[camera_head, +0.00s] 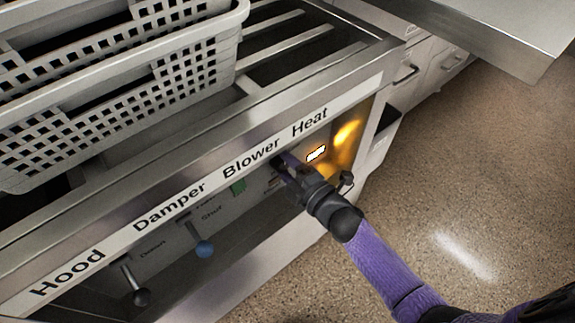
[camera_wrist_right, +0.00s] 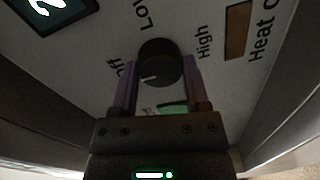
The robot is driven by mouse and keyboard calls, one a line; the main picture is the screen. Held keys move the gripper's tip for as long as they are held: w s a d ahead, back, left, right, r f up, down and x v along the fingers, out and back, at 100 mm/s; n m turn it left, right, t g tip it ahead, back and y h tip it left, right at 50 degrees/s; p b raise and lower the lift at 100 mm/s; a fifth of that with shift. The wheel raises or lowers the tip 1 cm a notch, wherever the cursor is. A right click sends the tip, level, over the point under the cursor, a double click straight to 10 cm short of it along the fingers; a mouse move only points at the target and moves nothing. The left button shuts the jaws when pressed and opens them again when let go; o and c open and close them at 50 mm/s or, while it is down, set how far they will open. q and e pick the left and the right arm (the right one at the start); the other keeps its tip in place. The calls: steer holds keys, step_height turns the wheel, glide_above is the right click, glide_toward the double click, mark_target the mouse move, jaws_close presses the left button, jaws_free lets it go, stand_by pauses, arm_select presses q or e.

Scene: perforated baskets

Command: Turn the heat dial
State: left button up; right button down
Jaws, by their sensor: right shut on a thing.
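The heat dial (camera_wrist_right: 158,62) is a round black knob with a white pointer mark, on a pale panel marked Low and High. It shows in the right wrist view, and the mark points to the lower left. My right gripper (camera_wrist_right: 160,85) has its two purple fingers on either side of the dial, shut on it. In the head view my right gripper (camera_head: 287,167) reaches into the recess below the words Blower and Heat. There the gripper hides the dial. My left gripper is not in view.
A blue-knobbed damper lever (camera_head: 204,248) and a black-knobbed hood lever (camera_head: 141,297) stick out left of my right arm. Grey perforated baskets (camera_head: 205,68) stand on top. A lit display (camera_head: 316,153) glows in the recess. Open floor lies at right.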

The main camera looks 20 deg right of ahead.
stand_by(0.4)
steer(key=c, duration=0.5)
jaws_free()
steer(key=o, duration=0.4)
steer(key=p+v, duration=0.3)
steer(key=v, duration=0.7)
